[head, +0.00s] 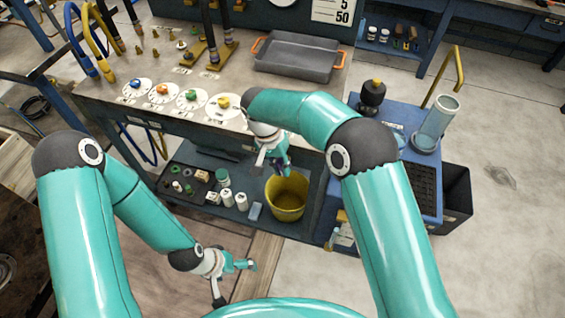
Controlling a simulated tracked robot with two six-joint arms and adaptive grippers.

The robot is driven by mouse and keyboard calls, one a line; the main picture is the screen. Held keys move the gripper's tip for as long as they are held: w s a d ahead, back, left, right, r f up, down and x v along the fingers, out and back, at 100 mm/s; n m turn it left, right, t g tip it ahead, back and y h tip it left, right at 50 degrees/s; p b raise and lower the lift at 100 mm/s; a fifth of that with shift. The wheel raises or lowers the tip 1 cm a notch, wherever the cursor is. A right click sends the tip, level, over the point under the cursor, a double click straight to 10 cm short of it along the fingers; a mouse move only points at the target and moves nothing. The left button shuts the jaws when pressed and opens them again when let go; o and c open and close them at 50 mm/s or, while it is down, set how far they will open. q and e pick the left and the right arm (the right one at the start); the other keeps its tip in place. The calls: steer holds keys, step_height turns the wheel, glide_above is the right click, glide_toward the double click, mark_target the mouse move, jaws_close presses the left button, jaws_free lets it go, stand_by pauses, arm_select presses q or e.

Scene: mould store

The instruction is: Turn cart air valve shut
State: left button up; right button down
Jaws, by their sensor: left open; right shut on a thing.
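The blue cart (408,118) stands right of the bench. It carries a black fitting with a yellow top (373,92) and a clear cylinder (438,120). I cannot tell which part is the cart air valve. On the bench, a row of white dials has a blue knob (135,84), an orange knob (162,90), a green knob (192,96) and a yellow knob (223,102). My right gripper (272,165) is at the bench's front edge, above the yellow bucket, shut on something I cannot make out. My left gripper (236,282) is open and low, left of the bucket.
The yellow bucket (286,196) stands on the lower shelf (240,170), beside several small containers. A grey tray (297,58) with orange handles lies on the bench (165,62). Hoses (72,30) hang at the left. Concrete floor (500,150) is open at the right.

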steer(key=shift+a+h, duration=0.1)
steer(key=shift+h, duration=0.7)
steer(key=c, duration=1.2)
jaws_free()
steer(key=shift+v, duration=3.7)
steer(key=shift+w, duration=0.2)
